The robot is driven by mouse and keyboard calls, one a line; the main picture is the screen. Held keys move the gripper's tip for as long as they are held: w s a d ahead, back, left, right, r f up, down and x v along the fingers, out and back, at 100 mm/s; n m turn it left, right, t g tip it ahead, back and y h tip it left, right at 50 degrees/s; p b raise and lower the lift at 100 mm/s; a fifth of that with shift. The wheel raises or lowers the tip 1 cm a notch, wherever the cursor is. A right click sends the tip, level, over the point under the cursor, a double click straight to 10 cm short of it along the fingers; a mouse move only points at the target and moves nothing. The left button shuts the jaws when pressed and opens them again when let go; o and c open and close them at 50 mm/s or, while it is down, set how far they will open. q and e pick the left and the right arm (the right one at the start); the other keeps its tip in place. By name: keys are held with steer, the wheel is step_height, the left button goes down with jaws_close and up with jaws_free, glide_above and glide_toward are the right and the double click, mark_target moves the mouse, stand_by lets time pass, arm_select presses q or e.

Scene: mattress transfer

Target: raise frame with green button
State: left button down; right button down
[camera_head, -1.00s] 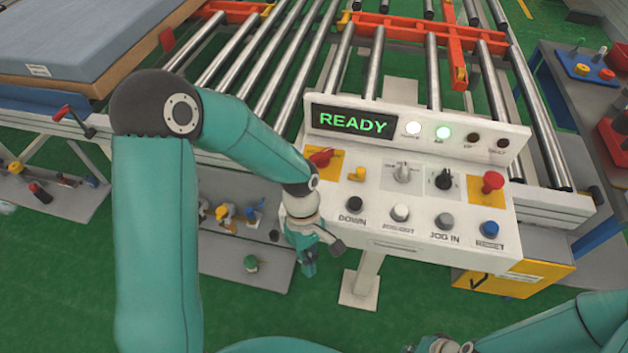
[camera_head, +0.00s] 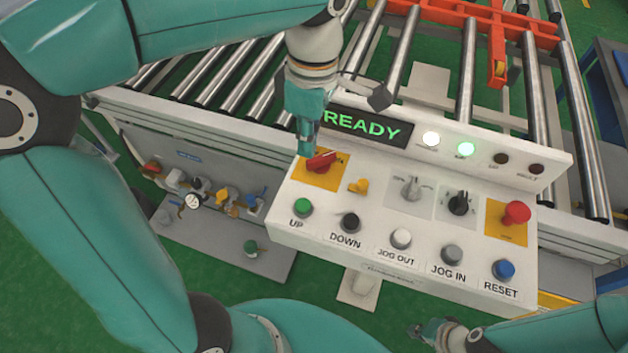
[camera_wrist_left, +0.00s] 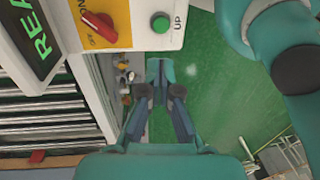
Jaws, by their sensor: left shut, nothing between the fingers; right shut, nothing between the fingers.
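The green UP button (camera_head: 303,207) is at the left end of the control panel's (camera_head: 385,262) front row. It also shows in the left wrist view (camera_wrist_left: 160,23), at the top, beyond my left fingertips. My left gripper (camera_head: 304,148) points down at the panel's upper left, close to the red rotary switch (camera_head: 321,161) and behind the green button. It is shut and empty; I cannot tell whether it touches the switch. My right gripper (camera_head: 437,333) is shut and empty, low in front of the panel.
The READY display (camera_head: 362,126) stands behind the buttons, partly covered by my left gripper, with a white and a green lamp lit. The black DOWN button (camera_head: 349,222) is beside the green one. A red mushroom button (camera_head: 515,213) is at right. Rollers (camera_head: 390,60) lie behind.

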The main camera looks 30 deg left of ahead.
arm_select(q)
glide_toward(303, 203)
steer(key=f, duration=0.4)
steer(key=s+f, duration=0.1)
steer(key=f, duration=0.2)
steer(key=shift+d+f+p, duration=0.1)
steer(key=shift+d+p, duration=0.05)
steer(key=shift+p, duration=0.2)
stand_by(0.3)
